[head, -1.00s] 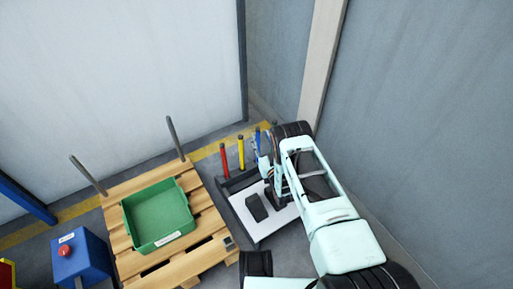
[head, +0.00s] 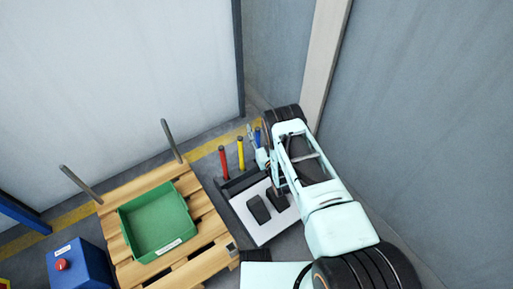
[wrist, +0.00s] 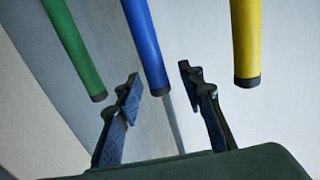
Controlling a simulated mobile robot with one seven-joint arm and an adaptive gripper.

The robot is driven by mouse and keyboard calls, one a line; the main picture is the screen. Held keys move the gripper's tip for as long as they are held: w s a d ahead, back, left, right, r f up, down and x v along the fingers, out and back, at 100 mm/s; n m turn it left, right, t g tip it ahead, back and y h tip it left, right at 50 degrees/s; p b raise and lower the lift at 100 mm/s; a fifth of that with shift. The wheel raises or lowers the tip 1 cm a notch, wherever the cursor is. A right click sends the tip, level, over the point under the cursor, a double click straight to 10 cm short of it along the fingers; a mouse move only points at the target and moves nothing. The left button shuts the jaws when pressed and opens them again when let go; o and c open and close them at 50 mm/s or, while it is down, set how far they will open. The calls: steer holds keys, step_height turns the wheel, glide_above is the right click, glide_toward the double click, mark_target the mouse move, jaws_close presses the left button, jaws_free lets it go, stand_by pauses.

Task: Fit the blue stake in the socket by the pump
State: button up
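The blue stake (head: 258,137) stands upright at the rack (head: 262,231), right of a yellow stake (head: 241,153) and a red stake (head: 223,162). In the wrist view the blue stake (wrist: 144,45) shows between the two fingers of my gripper (wrist: 160,78), which are spread with a gap on each side of it. A green stake (wrist: 75,48) is left of the fingers and the yellow stake (wrist: 246,42) right of them. In the head view my arm hides most of the gripper. I cannot make out the pump or its socket.
A wooden pallet (head: 202,206) carries a green crate (head: 158,222). Two grey posts (head: 171,142) rise from its far corners. A blue box (head: 80,272) with a red button is at the lower left. Walls close in behind the rack and on the right.

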jaws_close()
stand_by(0.5)
